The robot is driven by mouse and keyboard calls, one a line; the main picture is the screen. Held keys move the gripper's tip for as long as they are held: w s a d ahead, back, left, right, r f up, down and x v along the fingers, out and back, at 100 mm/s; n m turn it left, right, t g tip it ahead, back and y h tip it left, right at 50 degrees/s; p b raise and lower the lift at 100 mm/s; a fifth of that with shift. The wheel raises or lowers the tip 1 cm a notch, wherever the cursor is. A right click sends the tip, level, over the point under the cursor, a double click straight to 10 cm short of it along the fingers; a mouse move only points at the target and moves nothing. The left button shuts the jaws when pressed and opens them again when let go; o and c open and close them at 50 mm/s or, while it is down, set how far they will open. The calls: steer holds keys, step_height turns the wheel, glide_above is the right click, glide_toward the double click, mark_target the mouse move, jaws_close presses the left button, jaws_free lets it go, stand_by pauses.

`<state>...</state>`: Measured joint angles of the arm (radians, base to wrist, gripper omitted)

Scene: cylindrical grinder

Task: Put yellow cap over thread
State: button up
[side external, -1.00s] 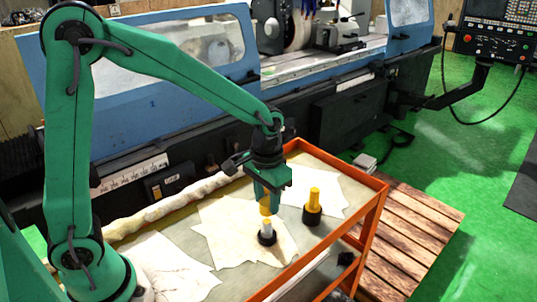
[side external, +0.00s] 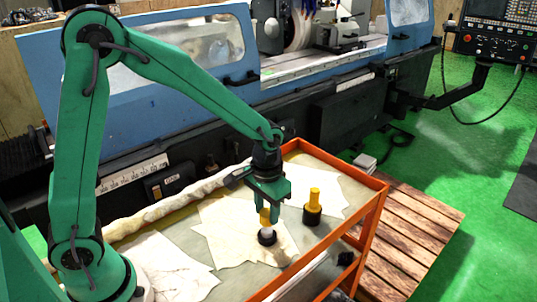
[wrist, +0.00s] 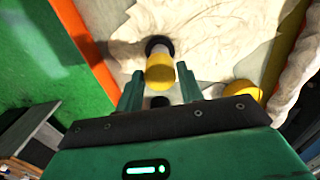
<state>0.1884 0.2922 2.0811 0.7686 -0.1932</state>
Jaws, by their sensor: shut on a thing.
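In the wrist view the cap (wrist: 160,74) sits between the two fingers. Right below the cap in the side view is a pale thread (side external: 267,230) rising from a black base (side external: 267,239). The cap's lower edge is at the top of the thread; I cannot tell whether it touches or slightly covers it. In the wrist view the black base (wrist: 159,43) shows beyond the cap.
A second black base (side external: 313,216) with a yellow top (side external: 314,194) stands to the right, close to my gripper. Pale cloths (side external: 216,232) lie on the cart, which has a raised orange rim (side external: 340,172). A blue grinding machine (side external: 190,88) stands behind.

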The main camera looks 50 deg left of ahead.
steer(key=shift+f, duration=0.65)
steer(key=shift+f, duration=0.1)
stand_by(0.3)
steer(key=o, duration=1)
step_height(320, 180, up, 8)
steer(key=shift+f, duration=0.25)
steer(key=shift+r, duration=0.2)
